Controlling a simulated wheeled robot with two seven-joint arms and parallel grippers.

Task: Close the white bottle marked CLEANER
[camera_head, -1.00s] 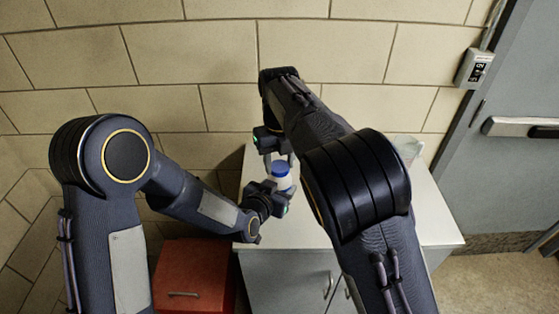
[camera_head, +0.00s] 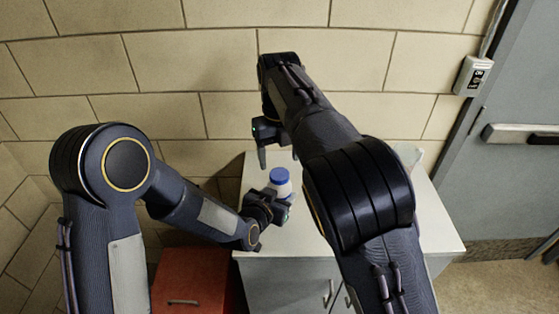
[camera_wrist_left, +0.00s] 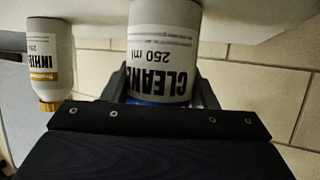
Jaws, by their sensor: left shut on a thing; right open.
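The white bottle marked CLEANER (camera_head: 285,191) stands upright on the cabinet top, with a blue cap (camera_head: 279,176) on its top. In the left wrist view the CLEANER bottle (camera_wrist_left: 163,48) appears upside down, with a strip of the blue cap (camera_wrist_left: 160,100) at its lower edge. My left gripper (camera_head: 274,206) is shut on the bottle, low on the near side. My right gripper (camera_head: 278,156) is open and empty, its fingers apart above and behind the cap, not touching it. Whether the cap is fully tight cannot be told.
A second white bottle with a yellow cap (camera_wrist_left: 47,62) shows at the left of the left wrist view. The white cabinet top (camera_head: 425,225) has a clear container (camera_head: 408,155) at its back right. A red cabinet (camera_head: 190,280) stands at the left. The block wall is close behind.

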